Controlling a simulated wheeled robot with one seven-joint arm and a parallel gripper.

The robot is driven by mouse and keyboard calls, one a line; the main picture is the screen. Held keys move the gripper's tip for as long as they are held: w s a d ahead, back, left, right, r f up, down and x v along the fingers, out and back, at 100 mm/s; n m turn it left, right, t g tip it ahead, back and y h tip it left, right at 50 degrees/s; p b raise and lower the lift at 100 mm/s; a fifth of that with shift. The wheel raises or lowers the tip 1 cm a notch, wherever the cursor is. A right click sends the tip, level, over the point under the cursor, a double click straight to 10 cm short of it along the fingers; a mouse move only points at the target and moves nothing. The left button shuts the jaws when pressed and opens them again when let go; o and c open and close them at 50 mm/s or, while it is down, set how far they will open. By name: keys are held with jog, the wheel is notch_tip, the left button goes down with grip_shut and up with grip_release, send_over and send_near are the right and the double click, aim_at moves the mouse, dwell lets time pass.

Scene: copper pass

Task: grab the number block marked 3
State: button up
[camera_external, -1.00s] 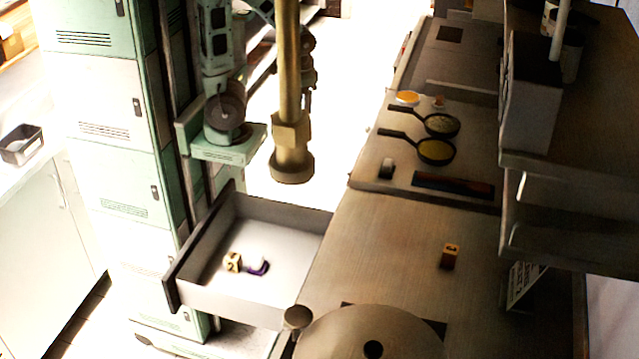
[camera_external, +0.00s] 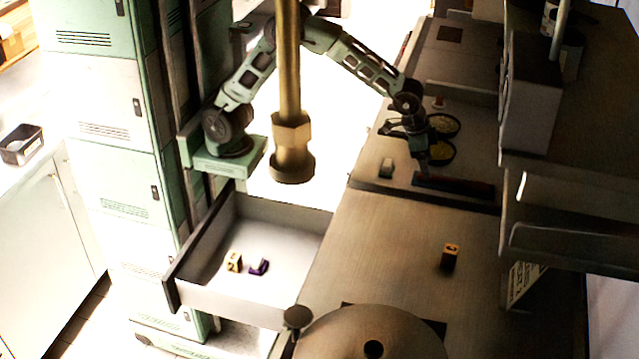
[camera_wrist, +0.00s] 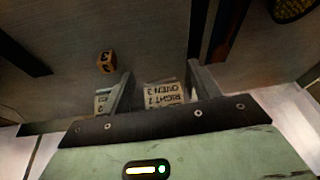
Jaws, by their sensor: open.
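A small wooden number block (camera_external: 450,257) stands on the bare front part of the counter in the external view. A wooden block (camera_wrist: 106,62) with dark marks that look like a 3 also shows in the wrist view, beyond and left of the fingers. Another marked block (camera_external: 234,262) lies in the open drawer; its mark is too small to read surely. My gripper (camera_external: 418,148) is over the far counter near the pans, well away from the blocks. In the wrist view my gripper (camera_wrist: 160,72) has its two fingers apart with no block between them.
The open drawer (camera_external: 205,295) also holds a purple item (camera_external: 259,267). Pans (camera_external: 436,151) sit under my gripper, with a small pale-green item (camera_external: 387,168) nearby. A brass column (camera_external: 290,100) hangs in front. A shelf unit (camera_external: 560,190) bounds the right. Counter around the front block is clear.

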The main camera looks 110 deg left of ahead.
jog(key=m+h, duration=0.1)
jog(key=m, duration=0.1)
send_near(451, 249)
jog(key=shift+t, duration=0.4)
jog(key=p+x, duration=0.2)
jog(key=x, duration=0.4)
jog(key=shift+f+p, duration=0.2)
jog(key=shift+p, duration=0.1)
jog(key=shift+s+p+x, duration=0.1)
jog(key=shift+p+x, duration=0.55)
jog(key=shift+x, duration=0.8)
jog(key=shift+s+p+x, duration=0.15)
jog(key=shift+p+x, duration=0.45)
jog(key=shift+x, duration=0.9)
jog(key=shift+f, duration=0.1)
jog(key=c, duration=1.1)
